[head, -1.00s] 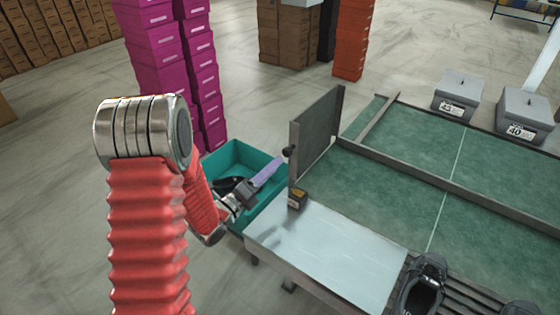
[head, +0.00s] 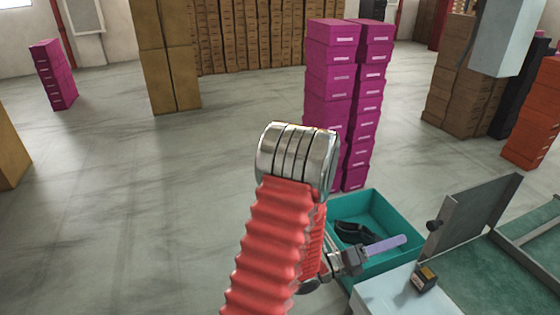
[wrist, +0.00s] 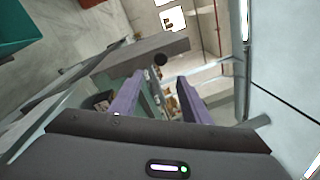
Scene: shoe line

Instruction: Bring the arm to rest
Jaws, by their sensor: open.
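My red-sleeved arm (head: 270,240) is bent beside the teal crate (head: 388,212). My gripper (head: 398,243) points right, above or over the crate's near side, short of the grey upright panel (head: 475,215). Its lilac fingers look like one in the head view. In the wrist view the gripper (wrist: 160,92) shows two fingers well apart, with nothing held between them. A black item, perhaps a shoe (head: 352,231), lies in the crate.
A small dark box with a yellow-brown face (head: 425,279) stands on the pale table (head: 385,296). Magenta box stacks (head: 330,90) rise behind the crate. Brown boxes (head: 455,85) and orange ones (head: 535,125) stand farther right. The floor at left is largely clear.

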